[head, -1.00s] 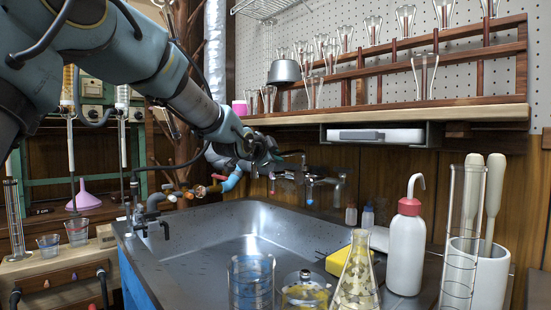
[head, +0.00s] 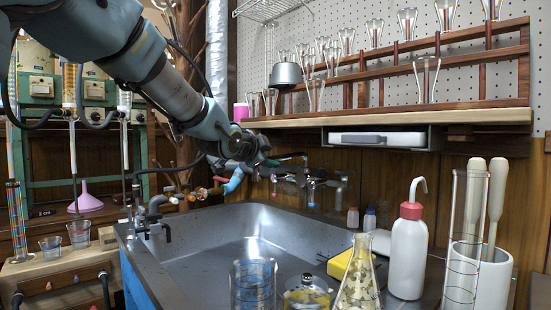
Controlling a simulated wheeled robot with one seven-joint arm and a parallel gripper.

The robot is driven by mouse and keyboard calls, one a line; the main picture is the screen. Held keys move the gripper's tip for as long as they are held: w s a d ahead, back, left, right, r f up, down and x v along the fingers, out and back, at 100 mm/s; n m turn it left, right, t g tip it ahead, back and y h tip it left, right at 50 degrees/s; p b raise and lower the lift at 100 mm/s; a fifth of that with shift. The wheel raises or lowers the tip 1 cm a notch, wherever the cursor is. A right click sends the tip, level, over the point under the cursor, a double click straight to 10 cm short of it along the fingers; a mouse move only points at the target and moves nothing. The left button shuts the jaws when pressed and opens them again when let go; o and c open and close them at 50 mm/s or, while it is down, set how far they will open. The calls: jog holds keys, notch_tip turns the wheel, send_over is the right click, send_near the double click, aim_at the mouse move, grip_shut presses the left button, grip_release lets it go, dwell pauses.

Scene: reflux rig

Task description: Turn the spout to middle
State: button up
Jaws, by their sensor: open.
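The sink's dark metal spout (head: 292,156) shows at the back wall, above the far rim of the steel sink (head: 212,232). Its visible part reaches right from behind my gripper, and the rest is hidden. Taps with a red mark (head: 275,178) and a blue mark (head: 311,190) are below and right of it. My gripper (head: 262,163) hangs over the back of the sink, at the left end of the visible spout. It is open, but its fingers are small and dark, and I cannot tell whether they touch the spout.
A wooden shelf (head: 400,119) with glassware stands above the sink. Along the sink's front right are a beaker (head: 253,287), a flask (head: 359,275), a wash bottle (head: 408,250) and a yellow sponge (head: 340,264). Colored hose nozzles (head: 200,193) lie left of my gripper. The basin is clear.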

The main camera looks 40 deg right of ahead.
jog(key=v, duration=0.5)
jog(key=shift+a+p, duration=0.25)
jog(key=shift+p, duration=0.05)
